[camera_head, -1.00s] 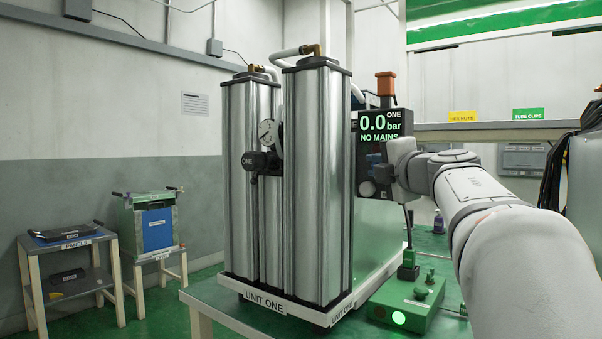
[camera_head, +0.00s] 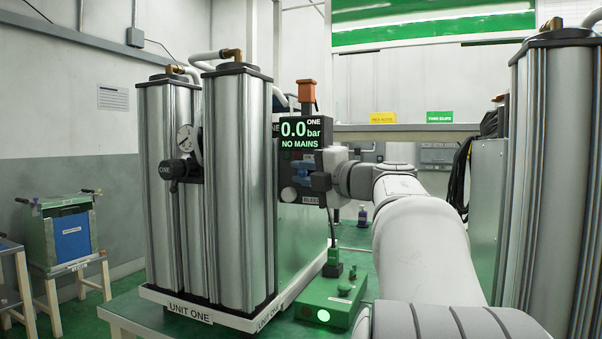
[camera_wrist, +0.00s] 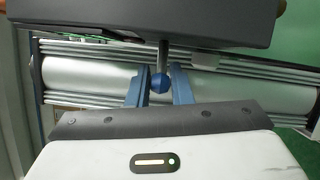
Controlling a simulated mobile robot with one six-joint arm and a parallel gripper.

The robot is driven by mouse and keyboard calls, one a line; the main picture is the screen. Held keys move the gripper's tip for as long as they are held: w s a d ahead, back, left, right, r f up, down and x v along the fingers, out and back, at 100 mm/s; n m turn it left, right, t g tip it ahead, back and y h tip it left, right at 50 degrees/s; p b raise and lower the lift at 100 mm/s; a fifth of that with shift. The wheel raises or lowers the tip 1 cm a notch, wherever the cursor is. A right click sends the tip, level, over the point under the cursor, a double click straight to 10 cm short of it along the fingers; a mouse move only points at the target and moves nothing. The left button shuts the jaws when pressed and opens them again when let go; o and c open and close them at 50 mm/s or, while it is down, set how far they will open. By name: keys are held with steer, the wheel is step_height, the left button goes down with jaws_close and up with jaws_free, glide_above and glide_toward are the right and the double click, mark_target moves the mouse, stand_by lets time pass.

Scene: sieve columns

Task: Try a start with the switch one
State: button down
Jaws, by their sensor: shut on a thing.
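The dark control box of unit one (camera_head: 300,128) stands right of the silver columns. Its screen reads "ONE", "0.0 bar" and "NO MAINS" in green. My gripper (camera_head: 303,171) is at the lower front of this box. In the wrist view the two blue fingers of my gripper (camera_wrist: 158,92) are on either side of a blue ball-shaped knob (camera_wrist: 159,83) on a dark stem, shut on it. The stem comes from a dark housing (camera_wrist: 150,22). From the head view I cannot make out the knob apart from the fingers.
Columns (camera_head: 237,190) labelled UNIT ONE stand on a bench with a gauge (camera_head: 185,138). A green box (camera_head: 325,303) with a lit green lamp sits below my arm. Another column set (camera_head: 555,180) stands close at the right. A blue-fronted unit (camera_head: 72,238) stands at far left.

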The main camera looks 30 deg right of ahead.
steer(key=c, duration=1.3)
jaws_free()
steer(key=shift+c, duration=0.2)
steer(key=p+v, duration=0.1)
steer(key=v, duration=0.6)
steer(key=shift+s+p, duration=0.3)
steer(key=shift+s, duration=0.1)
